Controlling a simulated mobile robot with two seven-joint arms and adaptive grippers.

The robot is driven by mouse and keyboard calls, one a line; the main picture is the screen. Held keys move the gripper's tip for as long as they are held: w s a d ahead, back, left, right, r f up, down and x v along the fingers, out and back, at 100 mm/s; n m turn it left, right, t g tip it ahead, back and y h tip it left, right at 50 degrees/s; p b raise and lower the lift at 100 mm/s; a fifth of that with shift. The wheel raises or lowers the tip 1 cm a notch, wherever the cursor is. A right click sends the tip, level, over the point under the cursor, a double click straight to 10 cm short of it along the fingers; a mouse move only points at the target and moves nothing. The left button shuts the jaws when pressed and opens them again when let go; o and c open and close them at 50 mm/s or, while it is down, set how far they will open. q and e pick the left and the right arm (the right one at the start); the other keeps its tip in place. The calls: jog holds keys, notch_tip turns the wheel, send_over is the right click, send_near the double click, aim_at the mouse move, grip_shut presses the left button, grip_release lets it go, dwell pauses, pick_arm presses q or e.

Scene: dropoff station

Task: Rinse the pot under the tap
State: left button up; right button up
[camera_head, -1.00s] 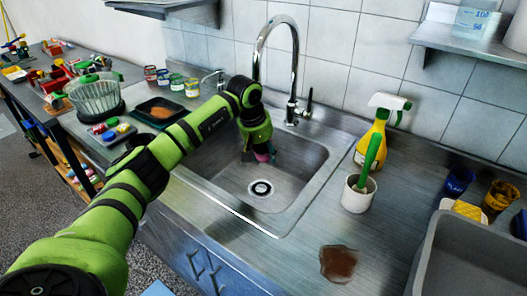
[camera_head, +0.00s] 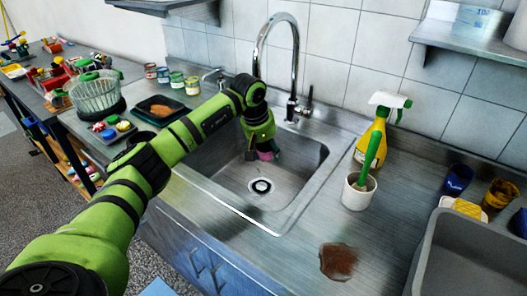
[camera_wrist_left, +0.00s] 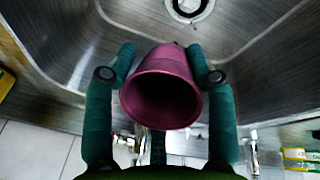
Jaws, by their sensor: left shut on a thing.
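The pot is a small pinkish-purple cup shape. In the left wrist view the pot (camera_wrist_left: 160,88) sits between the two dark green fingers of my left gripper (camera_wrist_left: 160,75), its open mouth facing the camera. In the head view my left gripper (camera_head: 262,150) reaches down into the sink (camera_head: 285,195), shut on the pot, of which only a small pink part (camera_head: 267,155) shows. The chrome tap (camera_head: 294,60) arches above, behind the gripper. No water stream is visible. My right gripper is not in view.
A white cup with a green-handled brush (camera_head: 358,192) and a yellow spray bottle (camera_head: 373,138) stand right of the sink. A brown stain (camera_head: 338,262) lies on the counter in front. A grey bin (camera_head: 470,255) is at the right edge. Several small tins (camera_head: 177,80) stand behind left.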

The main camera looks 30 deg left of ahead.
pick_arm(q)
jog(key=shift+s+a, duration=0.15)
jog(key=shift+a, duration=0.3)
jog(key=shift+d, duration=0.2)
jog(key=shift+w+d, duration=0.2)
jog(key=shift+d, duration=0.25)
jog(key=shift+s, duration=0.1)
jog(key=shift+s+d, duration=0.15)
jog(key=shift+s, duration=0.45)
jog(key=shift+s+d, duration=0.15)
jog(key=shift+s, duration=0.45)
jog(key=shift+s+d+p, duration=0.1)
jog(key=shift+s+d, duration=0.15)
jog(key=shift+s, duration=0.6)
jog(key=shift+s+d+p, duration=0.1)
jog(key=shift+s+d, duration=0.15)
jog(key=shift+s, duration=0.65)
jog(key=shift+s+d+p, duration=0.1)
jog(key=shift+s+d, duration=0.15)
jog(key=shift+s, duration=0.6)
